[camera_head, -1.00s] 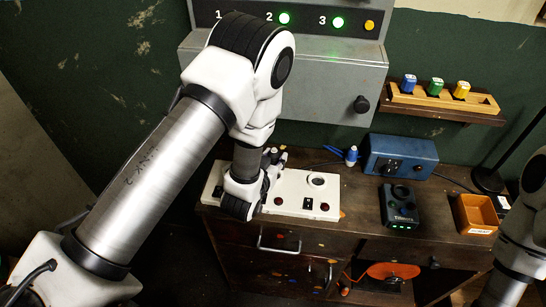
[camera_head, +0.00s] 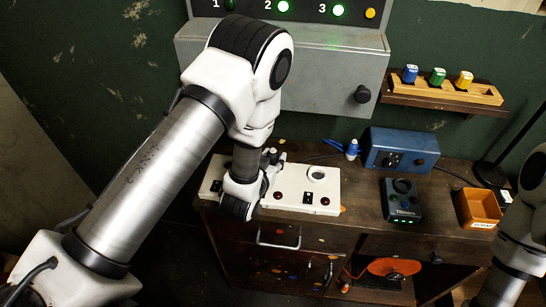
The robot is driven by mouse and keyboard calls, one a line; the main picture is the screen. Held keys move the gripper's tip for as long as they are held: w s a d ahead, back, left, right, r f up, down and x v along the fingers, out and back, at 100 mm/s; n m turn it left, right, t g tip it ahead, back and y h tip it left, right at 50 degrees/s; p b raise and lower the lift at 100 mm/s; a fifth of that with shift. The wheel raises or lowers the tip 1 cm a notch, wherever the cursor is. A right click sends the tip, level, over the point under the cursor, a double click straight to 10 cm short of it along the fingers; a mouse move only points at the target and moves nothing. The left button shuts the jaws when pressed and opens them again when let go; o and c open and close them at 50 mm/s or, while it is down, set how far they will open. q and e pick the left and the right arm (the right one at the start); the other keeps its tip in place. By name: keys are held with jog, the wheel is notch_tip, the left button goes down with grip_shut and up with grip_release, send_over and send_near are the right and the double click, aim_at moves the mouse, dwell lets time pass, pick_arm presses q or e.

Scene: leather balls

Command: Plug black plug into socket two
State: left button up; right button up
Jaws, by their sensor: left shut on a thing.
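The white socket strip (camera_head: 322,193) lies on the dark wooden bench, with a round socket opening (camera_head: 317,174) at its right end. My left gripper (camera_head: 249,190) reaches down over the left-middle part of the strip, with its fingers low against it. It is shut on the black plug, which the gripper and wrist hide. I cannot tell whether the plug is seated in a socket. On the grey panel above, lamps 2 (camera_head: 283,6) and 3 (camera_head: 338,10) glow green and lamp 1 (camera_head: 231,5) is dark. My right arm (camera_head: 520,230) enters at the right edge, its gripper out of view.
Behind the strip is a blue-and-white plug (camera_head: 352,149). To the right are a blue box (camera_head: 402,146), a black device (camera_head: 401,203) with green lights and an orange bin (camera_head: 480,208). A wooden shelf (camera_head: 440,92) holds coloured blocks. A lamp stands at right.

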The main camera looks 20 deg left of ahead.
pick_arm(q)
jog(key=shift+f+b, duration=0.9)
jog(key=shift+f, duration=0.2)
dwell(0.8)
jog(key=o, duration=1.1)
jog(key=shift+o, duration=0.2)
jog(key=v, duration=0.7)
jog(key=shift+s+r, duration=0.15)
jog(key=shift+s, duration=0.1)
